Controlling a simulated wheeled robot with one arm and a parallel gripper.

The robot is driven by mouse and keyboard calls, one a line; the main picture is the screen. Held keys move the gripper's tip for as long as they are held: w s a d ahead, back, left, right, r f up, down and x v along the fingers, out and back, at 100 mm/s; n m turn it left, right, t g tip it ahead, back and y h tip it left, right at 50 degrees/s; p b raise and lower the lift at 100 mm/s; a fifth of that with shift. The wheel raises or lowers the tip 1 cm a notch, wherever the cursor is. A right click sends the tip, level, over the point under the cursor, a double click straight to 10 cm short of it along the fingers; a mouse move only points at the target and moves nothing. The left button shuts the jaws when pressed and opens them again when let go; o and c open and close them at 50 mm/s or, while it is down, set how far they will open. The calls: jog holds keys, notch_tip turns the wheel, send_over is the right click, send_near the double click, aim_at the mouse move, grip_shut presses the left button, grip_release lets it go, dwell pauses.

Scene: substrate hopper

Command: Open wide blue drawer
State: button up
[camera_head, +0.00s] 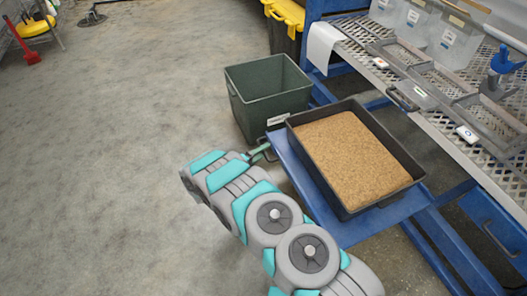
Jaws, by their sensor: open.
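A blue surface (350,234) extends from under the bench and carries a black tray (408,186) of brown granular substrate (346,152). I cannot tell for certain whether this is a pulled-out drawer or a fixed shelf. My gripper (264,151) is at its left edge, beside a dark bar-like handle; its small fingers are open, and contact is unclear. A second blue drawer front (480,214) with a metal bar handle (500,239) shows at the right edge, under the bench, partly cut off. It looks shut.
A dark green bin (262,84) stands on the floor just behind my gripper. A perforated metal bench (455,146) holds clear containers (452,38), shallow trays and a blue tool (500,68).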

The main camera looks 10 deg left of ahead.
jog(key=v, duration=0.7)
jog(key=shift+s, duration=0.15)
jog(key=shift+a, duration=0.1)
jog(key=w+a+r+m+g+y, duration=0.15)
jog(key=w+a+r+y, duration=0.25)
jog(key=w+r+y, duration=0.65)
jog(key=s+d+r+m+g+y+p, duration=0.15)
jog(key=d+r, duration=0.25)
jog(key=r, duration=0.5)
jog(key=s+d+r+m+g, duration=0.1)
jog(key=s+d+r+g, duration=0.15)
jog(key=r, duration=0.65)
jog(key=s+d+r+m+g+h, duration=0.1)
jog(key=s+d+r+m+g, duration=0.1)
jog(key=s+d, duration=0.8)
jog(key=s+d+r+m+g+h+p, duration=0.1)
jog(key=s+d+g, duration=0.3)
jog(key=s+d, duration=0.7)
jog(key=s+d+r+m+g+h, duration=0.1)
jog(key=s+d+r+m+g, duration=0.2)
jog(key=s+d, duration=0.8)
jog(key=s+r+g, duration=0.1)
jog(key=s, duration=1.3)
jog(key=shift+s+d+m+h, duration=0.2)
jog(key=shift+d+m+h, duration=0.05)
jog(key=shift+m+h, duration=0.15)
